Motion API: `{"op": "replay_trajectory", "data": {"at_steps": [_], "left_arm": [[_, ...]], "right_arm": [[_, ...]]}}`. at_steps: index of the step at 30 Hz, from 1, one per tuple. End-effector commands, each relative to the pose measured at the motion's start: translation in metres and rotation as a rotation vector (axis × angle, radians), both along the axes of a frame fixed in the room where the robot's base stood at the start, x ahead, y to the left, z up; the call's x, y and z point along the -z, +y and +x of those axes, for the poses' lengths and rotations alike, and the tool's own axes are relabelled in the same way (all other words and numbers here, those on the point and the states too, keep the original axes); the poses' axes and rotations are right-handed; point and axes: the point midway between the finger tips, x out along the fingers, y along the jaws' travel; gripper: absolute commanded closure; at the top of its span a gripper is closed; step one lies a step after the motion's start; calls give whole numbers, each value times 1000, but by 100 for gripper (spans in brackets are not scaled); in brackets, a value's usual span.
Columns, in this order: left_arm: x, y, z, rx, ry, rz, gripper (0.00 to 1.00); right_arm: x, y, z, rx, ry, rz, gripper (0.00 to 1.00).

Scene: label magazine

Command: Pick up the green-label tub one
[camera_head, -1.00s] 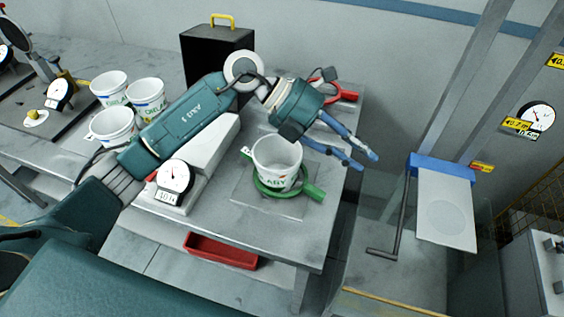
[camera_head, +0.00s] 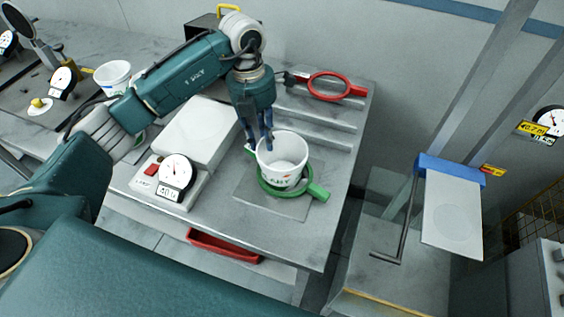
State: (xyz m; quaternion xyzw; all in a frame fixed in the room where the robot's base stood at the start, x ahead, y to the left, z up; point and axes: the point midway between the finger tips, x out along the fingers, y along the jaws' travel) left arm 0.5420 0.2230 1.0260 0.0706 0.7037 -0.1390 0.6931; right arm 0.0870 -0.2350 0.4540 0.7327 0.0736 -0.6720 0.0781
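A white tub (camera_head: 283,155) with small coloured lettering stands upright in a green ring holder (camera_head: 318,192) on a thin grey plate near the table's right end. Its label is too small to read clearly. My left gripper (camera_head: 258,143) points down at the tub's back-left rim. Its fingers are apart, and one overlaps the rim in the picture; I cannot tell whether it touches. Another white tub (camera_head: 113,76) stands at the left, partly behind my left arm. My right gripper is not in view.
A dial scale (camera_head: 174,178) and a white block (camera_head: 197,132) stand left of the ringed tub. A red ring tool (camera_head: 330,86) lies behind it. A red tray (camera_head: 222,246) sits below the table top. A blue-topped stand (camera_head: 450,170) is at the right.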

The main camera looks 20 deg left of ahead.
Motion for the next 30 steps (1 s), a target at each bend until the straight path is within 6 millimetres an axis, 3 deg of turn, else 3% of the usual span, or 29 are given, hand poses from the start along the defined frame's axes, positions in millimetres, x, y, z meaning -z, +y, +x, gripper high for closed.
{"op": "replay_trajectory", "data": {"at_steps": [3, 9, 16, 20, 30], "left_arm": [[14, -4, -2, 0, 6, 0, 76], [39, -6, -1, -1, 3, -1, 76], [42, -6, -1, 0, 0, -1, 76], [42, -6, -1, 0, 0, -1, 100], [41, -7, -1, 1, -2, -4, 100]], "right_arm": [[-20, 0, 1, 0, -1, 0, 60], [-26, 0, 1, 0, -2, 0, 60], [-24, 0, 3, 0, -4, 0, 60], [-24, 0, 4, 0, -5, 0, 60], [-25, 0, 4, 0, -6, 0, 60]]}}
